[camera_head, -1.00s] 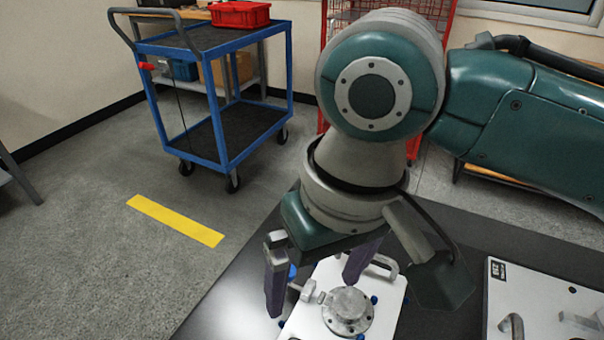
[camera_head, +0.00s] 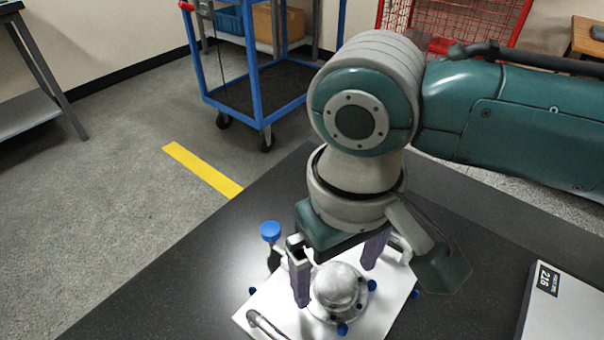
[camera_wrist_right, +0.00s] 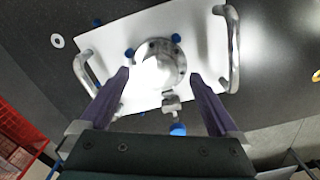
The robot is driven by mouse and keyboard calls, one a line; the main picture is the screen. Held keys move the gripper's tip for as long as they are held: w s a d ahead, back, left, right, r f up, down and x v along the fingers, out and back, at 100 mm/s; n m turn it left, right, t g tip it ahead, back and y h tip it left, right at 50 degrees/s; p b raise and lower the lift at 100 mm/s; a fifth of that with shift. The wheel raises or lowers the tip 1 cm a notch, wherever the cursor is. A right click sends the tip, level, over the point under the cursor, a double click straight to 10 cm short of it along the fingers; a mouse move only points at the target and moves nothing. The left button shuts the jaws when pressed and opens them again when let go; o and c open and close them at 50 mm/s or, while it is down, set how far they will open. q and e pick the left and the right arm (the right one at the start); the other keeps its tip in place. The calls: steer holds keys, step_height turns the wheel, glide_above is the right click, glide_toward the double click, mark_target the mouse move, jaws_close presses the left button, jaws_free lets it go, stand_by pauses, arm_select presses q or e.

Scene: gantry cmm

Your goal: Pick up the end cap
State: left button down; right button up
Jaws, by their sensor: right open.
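The end cap (camera_head: 336,284) is a round silver-grey metal piece with a domed middle and a flange with holes. It sits on a white fixture plate (camera_head: 383,312) on the dark table. My right gripper (camera_head: 337,286) is open and points down over it, one finger on each side in the picture. In the right wrist view the end cap (camera_wrist_right: 160,66) lies between and just beyond the open fingertips (camera_wrist_right: 159,76). I cannot tell whether the fingers touch it. My left gripper is not in view.
The plate has curved metal handles (camera_wrist_right: 232,50) at both ends, blue knobs (camera_wrist_right: 178,129) and a toggle clamp (camera_wrist_right: 171,104) beside the cap. A second labelled plate (camera_head: 560,308) lies at the right. The table's left part (camera_head: 190,290) is clear. A blue cart (camera_head: 262,90) stands behind.

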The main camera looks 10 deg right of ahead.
steer(key=shift+f, duration=0.7)
jaws_close()
